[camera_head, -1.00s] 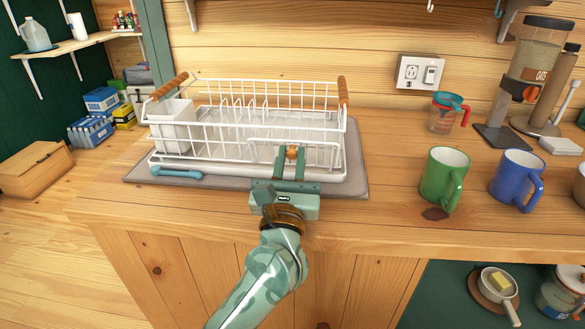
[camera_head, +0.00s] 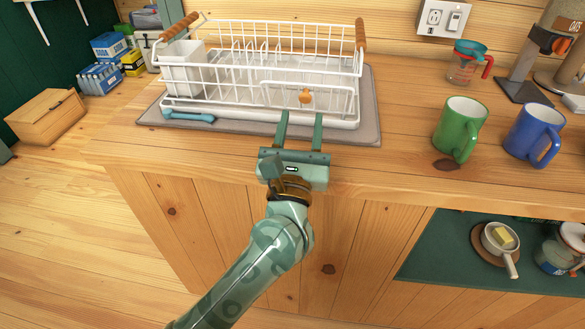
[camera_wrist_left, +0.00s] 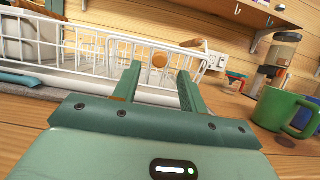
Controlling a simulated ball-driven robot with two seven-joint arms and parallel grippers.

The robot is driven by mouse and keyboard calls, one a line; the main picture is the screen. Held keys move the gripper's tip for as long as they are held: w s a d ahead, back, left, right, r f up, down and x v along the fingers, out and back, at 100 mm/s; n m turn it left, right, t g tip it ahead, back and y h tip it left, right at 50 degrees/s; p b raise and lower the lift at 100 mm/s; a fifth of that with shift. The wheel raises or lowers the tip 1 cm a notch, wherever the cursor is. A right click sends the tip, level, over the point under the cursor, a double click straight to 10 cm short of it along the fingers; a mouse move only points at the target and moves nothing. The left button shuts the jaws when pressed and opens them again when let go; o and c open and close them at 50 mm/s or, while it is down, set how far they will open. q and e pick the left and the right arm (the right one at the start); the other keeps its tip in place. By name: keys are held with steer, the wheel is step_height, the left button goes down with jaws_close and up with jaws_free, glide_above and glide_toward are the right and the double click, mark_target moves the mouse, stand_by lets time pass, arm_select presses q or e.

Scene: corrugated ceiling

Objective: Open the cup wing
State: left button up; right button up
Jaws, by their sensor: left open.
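The cup wing (camera_head: 335,85) is a white wire frame on the front right of the white dish rack (camera_head: 232,82). It looks upright against the rack's front; its exact angle is hard to tell. Its round orange knob (camera_head: 305,96) sticks out near the middle. My left gripper (camera_head: 300,114) is open and empty, in front of the rack's front edge, with the knob beyond its fingertips. In the left wrist view the knob (camera_wrist_left: 160,60) shows between the two fingers, apart from them. My right gripper is not in view.
The rack stands on a grey mat (camera_head: 371,110) with a blue-handled brush (camera_head: 188,115) at its front left. A green mug (camera_head: 459,127) and a blue mug (camera_head: 533,133) stand to the right. The counter between mat and green mug is clear.

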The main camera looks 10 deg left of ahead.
arm_select(q)
steer(key=v, duration=1.1)
steer(key=shift+s+f, duration=0.2)
steer(key=shift+s, duration=0.1)
